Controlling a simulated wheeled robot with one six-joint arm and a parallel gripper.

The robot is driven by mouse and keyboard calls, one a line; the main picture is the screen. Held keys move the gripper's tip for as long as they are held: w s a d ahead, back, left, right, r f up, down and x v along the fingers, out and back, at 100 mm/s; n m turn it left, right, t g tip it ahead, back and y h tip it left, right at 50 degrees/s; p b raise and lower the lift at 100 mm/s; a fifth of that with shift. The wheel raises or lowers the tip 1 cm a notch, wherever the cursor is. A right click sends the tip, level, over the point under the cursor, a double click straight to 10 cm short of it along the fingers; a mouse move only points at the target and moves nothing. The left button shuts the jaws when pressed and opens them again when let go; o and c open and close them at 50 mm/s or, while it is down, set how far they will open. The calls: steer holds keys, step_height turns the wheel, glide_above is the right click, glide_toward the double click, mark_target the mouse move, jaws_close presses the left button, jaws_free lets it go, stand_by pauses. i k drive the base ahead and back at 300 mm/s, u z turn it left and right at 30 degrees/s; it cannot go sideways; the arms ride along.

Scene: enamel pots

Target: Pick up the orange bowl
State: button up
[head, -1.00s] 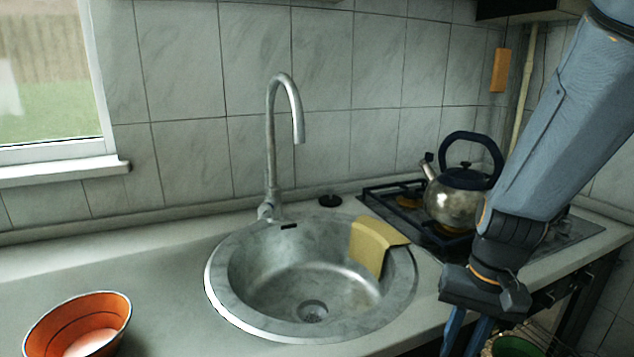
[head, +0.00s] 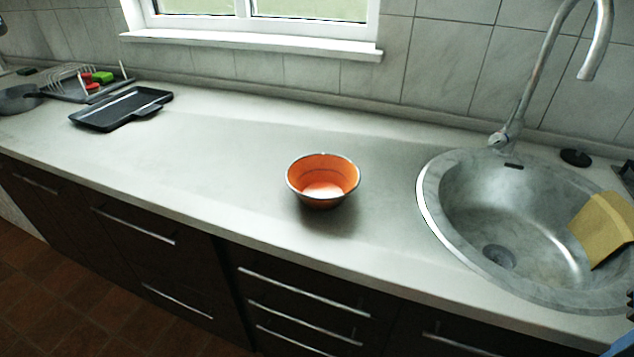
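The orange bowl (head: 323,178) stands upright on the grey counter, left of the sink, near the middle of the head view. It has a dark rim and a pale, bright patch on its inner bottom, and looks empty. My gripper is not in the head view now. Only a small bit of my arm shows at the lower right edge. Nothing touches the bowl.
The round sink (head: 520,225) with a tall faucet (head: 530,95) and a yellow cloth (head: 604,228) is on the right. A black tray (head: 120,108) and a dish rack (head: 88,82) stand far left. The counter (head: 215,165) around the bowl is clear.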

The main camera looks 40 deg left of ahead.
mark_target(322, 181)
steer(key=z, duration=1.55)
steer(key=k, duration=1.45)
steer(key=u, duration=1.6)
steer(key=i, duration=0.3)
steer(key=u, duration=0.1)
